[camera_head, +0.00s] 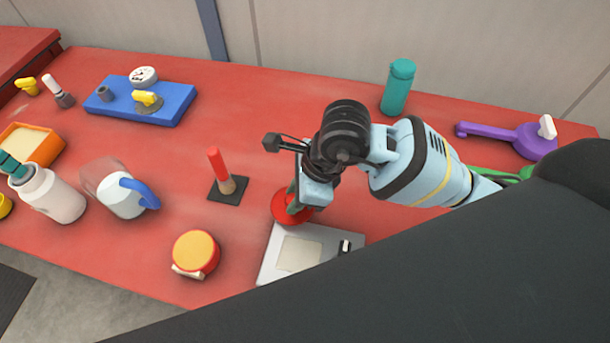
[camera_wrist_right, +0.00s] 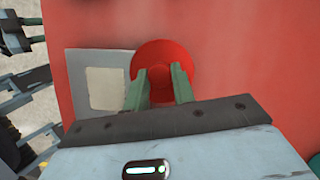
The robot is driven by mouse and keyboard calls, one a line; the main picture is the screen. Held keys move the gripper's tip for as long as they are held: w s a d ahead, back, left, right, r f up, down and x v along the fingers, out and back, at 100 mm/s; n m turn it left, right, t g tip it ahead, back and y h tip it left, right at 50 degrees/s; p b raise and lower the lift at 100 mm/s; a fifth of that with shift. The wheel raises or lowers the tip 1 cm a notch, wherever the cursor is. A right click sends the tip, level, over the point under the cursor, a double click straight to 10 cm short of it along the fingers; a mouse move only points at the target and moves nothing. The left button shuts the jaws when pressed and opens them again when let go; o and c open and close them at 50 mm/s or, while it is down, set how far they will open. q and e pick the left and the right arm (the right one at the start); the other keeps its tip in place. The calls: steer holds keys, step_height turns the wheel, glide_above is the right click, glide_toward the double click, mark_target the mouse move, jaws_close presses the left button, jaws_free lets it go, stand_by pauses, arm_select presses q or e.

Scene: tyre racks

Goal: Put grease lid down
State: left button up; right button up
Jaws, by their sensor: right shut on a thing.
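The red round grease lid (camera_head: 292,207) is at the end of my right gripper (camera_head: 296,196), just above the far left corner of a grey plate with a pale square. In the right wrist view the lid (camera_wrist_right: 167,60) shows as a red disc with a raised middle. The green fingers of my right gripper (camera_wrist_right: 160,85) are shut on that raised middle. I cannot tell whether the lid touches the table. Dark parts with green bars (camera_wrist_right: 33,19) at the left edge of the right wrist view may be my left gripper; its jaws are unclear.
The grey plate (camera_head: 323,239) lies beside the lid. A yellow-topped round tin (camera_head: 196,250), a red-handled tool on a black base (camera_head: 218,160), a blue-handled jug (camera_head: 120,190) and a teal bottle (camera_head: 398,88) stand around. Red table (camera_head: 300,95) is bare behind my right gripper.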

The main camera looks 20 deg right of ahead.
steer(key=w+d, duration=0.1)
steer(key=w, duration=0.1)
steer(key=w+d, duration=0.3)
steer(key=shift+w+f, duration=0.3)
steer(key=shift+f, duration=1.75)
steer(key=shift+f, duration=0.1)
steer(key=shift+f, duration=0.1)
steer(key=o, duration=1)
steer(key=shift+c, duration=0.2)
steer(key=v, duration=1.2)
steer(key=shift+p, duration=0.45)
